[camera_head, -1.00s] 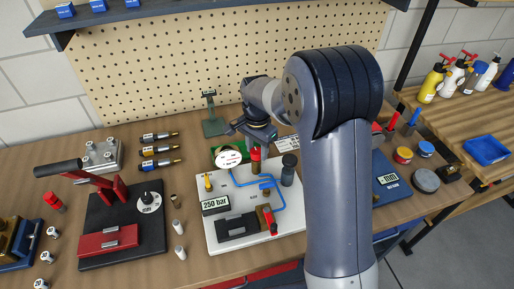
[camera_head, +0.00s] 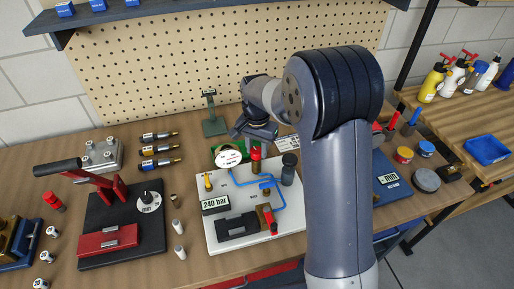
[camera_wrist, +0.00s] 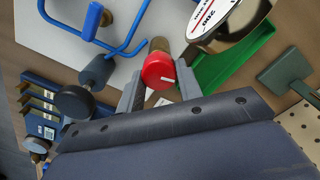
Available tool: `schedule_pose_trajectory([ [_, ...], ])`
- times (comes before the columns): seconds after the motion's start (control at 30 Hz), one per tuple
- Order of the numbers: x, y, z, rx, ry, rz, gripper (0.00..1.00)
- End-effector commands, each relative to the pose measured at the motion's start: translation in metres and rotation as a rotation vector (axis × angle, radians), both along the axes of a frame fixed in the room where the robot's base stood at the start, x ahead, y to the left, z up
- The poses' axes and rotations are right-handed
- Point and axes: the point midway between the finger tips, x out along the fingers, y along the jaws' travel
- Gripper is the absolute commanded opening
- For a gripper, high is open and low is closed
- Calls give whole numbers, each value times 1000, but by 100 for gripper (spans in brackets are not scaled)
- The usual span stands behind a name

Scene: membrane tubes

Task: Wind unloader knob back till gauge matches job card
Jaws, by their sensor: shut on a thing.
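The red unloader knob (camera_wrist: 158,71) has a white pointer line on its face and sits on a brass stem. My gripper (camera_wrist: 160,84) is shut on it, one finger on each side, in the wrist view. In the head view the knob (camera_head: 256,154) stands on the white test board (camera_head: 220,240), below my wrist. The round gauge (camera_head: 229,158) stands left of the knob; its needle is too small to read. It is partly cut off in the wrist view (camera_wrist: 225,18). A display plate (camera_head: 215,203) reads 240 bar. A white printed card (camera_head: 288,142) lies behind the board, its text unreadable.
Blue pipes (camera_head: 276,190) and a dark cylinder (camera_head: 288,170) stand close to the knob. A green tray (camera_wrist: 235,58) lies beside the gauge. My arm hides part of the bench at right.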

Motion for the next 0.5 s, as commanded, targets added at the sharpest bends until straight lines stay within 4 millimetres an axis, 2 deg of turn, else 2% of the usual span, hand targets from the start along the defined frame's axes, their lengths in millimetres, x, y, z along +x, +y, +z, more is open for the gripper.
schedule_pose_trajectory([
  [0.5, 0, 2, 0, 1, 1, 489, 11],
])
